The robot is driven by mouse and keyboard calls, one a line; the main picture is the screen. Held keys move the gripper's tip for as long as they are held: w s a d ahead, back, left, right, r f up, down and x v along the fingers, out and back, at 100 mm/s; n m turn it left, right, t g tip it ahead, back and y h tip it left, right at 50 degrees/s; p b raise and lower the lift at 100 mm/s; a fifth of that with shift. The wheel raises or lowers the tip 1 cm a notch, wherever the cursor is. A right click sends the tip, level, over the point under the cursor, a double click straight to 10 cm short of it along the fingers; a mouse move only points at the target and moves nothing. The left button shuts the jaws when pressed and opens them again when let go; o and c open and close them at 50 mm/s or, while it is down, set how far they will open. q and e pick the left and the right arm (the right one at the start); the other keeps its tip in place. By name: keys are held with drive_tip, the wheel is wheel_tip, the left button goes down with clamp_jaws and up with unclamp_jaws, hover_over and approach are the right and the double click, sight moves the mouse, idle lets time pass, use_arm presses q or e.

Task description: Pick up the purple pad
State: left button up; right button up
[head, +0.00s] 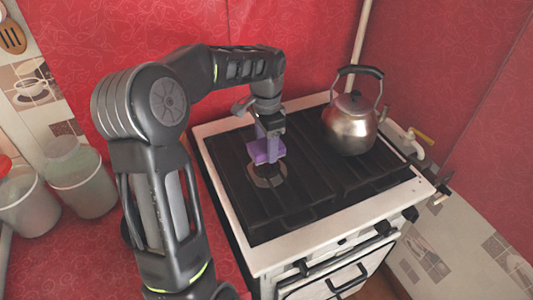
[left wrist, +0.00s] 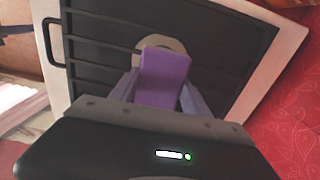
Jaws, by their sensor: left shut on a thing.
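The purple pad (head: 266,150) is over the left part of the stove top in the head view, above a round burner. It also shows in the left wrist view (left wrist: 162,78), between the two fingers. My left gripper (head: 268,140) is shut on the purple pad; in the left wrist view the fingers (left wrist: 160,92) stand on either side of it. Whether the pad touches the stove is hard to tell. My right gripper is not in view.
The stove (head: 225,125) has a white rim and dark grates. A metal kettle (head: 350,125) stands on its back right part. Plastic containers (head: 80,180) stand at the left on the red patterned counter. Red walls close off the back.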

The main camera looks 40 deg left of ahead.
use_arm(q)
wheel_tip(320, 180, up, 6)
drive_tip(key=shift+r, duration=0.25)
idle(0.8)
